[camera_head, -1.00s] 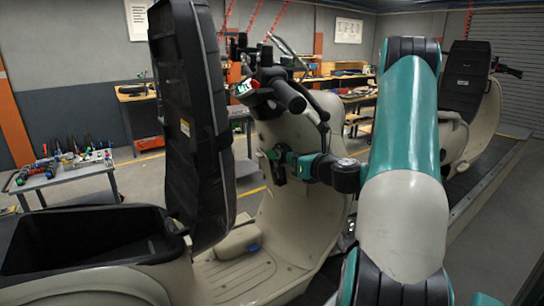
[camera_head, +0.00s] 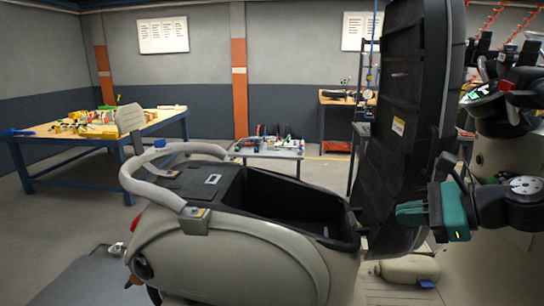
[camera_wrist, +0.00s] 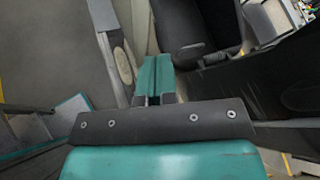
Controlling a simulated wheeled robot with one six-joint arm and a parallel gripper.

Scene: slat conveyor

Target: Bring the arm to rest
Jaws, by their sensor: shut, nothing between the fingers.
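My gripper (camera_head: 402,213) is at the right of the head view, its teal fingers together and pointing left. The fingers overlap the lower part of the raised black seat (camera_head: 408,120) in the picture; I cannot tell whether they touch it. In the wrist view the two teal fingers (camera_wrist: 154,76) lie side by side with nothing between them.
The cream scooter (camera_head: 240,262) fills the foreground, with an open black storage bin (camera_head: 295,200) and a grey rear rail (camera_head: 165,150). A blue-framed table (camera_head: 95,135) with parts stands at the left. A tool cart (camera_head: 270,150) stands behind.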

